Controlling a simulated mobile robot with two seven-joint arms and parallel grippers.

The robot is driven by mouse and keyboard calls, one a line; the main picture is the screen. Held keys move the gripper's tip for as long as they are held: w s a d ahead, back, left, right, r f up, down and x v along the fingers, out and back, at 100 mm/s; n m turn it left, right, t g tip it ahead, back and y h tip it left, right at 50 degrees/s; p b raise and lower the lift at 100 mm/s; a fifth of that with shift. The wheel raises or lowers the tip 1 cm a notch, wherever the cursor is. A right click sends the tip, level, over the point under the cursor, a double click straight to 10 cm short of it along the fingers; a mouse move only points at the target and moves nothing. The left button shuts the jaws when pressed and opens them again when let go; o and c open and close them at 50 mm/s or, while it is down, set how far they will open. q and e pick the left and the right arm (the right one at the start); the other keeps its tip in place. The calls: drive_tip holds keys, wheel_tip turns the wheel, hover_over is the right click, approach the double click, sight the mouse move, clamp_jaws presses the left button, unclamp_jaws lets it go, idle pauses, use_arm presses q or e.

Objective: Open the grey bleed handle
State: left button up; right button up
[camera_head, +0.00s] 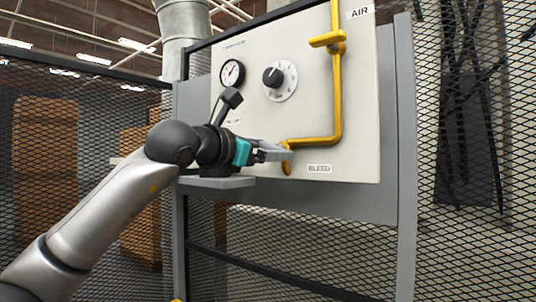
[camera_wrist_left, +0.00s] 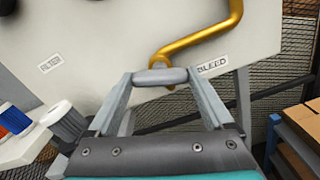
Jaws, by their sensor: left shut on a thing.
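The grey bleed handle (camera_wrist_left: 160,76) shows in the left wrist view as a short rounded bar, lying across the picture in front of the lower end of the yellow pipe (camera_wrist_left: 205,33). My left gripper (camera_wrist_left: 160,84) has a finger at each end of the bar and is shut on it. In the head view my left gripper (camera_head: 278,151) is at the pipe's lower end, left of the BLEED label (camera_head: 319,168), and largely hides the handle. My right gripper is in neither view.
The pale panel carries a pressure gauge (camera_head: 232,73), a black dial (camera_head: 275,77) and a yellow handle (camera_head: 328,40) on the pipe near the AIR label (camera_head: 360,13). A grey shelf (camera_head: 218,182) juts out below my left wrist. Mesh fencing (camera_head: 470,240) surrounds the panel.

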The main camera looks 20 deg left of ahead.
use_arm(q)
drive_tip(key=m, duration=0.6)
drive_tip(key=shift+b, duration=0.4)
drive_tip(key=m, duration=0.4)
drive_tip(key=shift+m, duration=2)
drive_tip(key=o, duration=1.1)
drive_tip(key=shift+o, duration=0.2)
